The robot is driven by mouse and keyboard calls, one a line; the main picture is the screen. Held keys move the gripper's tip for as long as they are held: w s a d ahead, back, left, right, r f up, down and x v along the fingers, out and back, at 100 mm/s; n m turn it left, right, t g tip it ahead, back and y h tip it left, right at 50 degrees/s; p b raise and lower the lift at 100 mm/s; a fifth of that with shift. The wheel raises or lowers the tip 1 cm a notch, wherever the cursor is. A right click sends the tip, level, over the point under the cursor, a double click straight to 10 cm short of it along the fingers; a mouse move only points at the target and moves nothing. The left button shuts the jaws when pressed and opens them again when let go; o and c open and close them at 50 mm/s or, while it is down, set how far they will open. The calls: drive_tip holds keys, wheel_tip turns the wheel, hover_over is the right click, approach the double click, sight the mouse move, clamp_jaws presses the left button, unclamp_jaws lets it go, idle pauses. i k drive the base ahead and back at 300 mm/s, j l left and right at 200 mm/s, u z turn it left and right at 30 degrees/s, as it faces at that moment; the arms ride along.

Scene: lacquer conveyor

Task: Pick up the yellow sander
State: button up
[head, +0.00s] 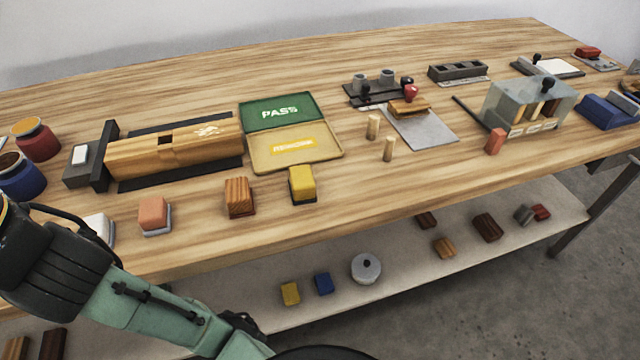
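A yellow block with a darker lower edge (302,183), which looks like the yellow sander, sits on the wooden table near its front edge. It is just in front of the yellow half of a two-part tray (337,155) and appears to touch or nearly touch its rim. A smaller yellow block (290,293) lies on the lower shelf. My arm crosses the bottom left, in front of the table. My gripper is outside the picture.
Left of the yellow sander stand a brown wooden block (239,197) and a salmon block on a grey base (154,215). Two wooden pegs (373,127) (389,149) stand to its right. The table (420,185) is bare at the front right of it.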

sight(301, 181)
drive_tip(key=k+j+z, duration=0.1)
drive_tip(key=j+z, duration=0.35)
drive_tip(key=k+j+z, duration=0.15)
drive_tip(key=j+z, duration=0.15)
drive_tip(key=z, duration=0.15)
drive_tip(key=k+j+z, duration=0.15)
drive_tip(key=k+j, duration=0.15)
drive_tip(key=j, duration=0.15)
drive_tip(key=k+j+z, duration=0.1)
drive_tip(key=k+j, duration=0.75)
drive_tip(key=j, duration=0.2)
drive_tip(key=i, duration=1)
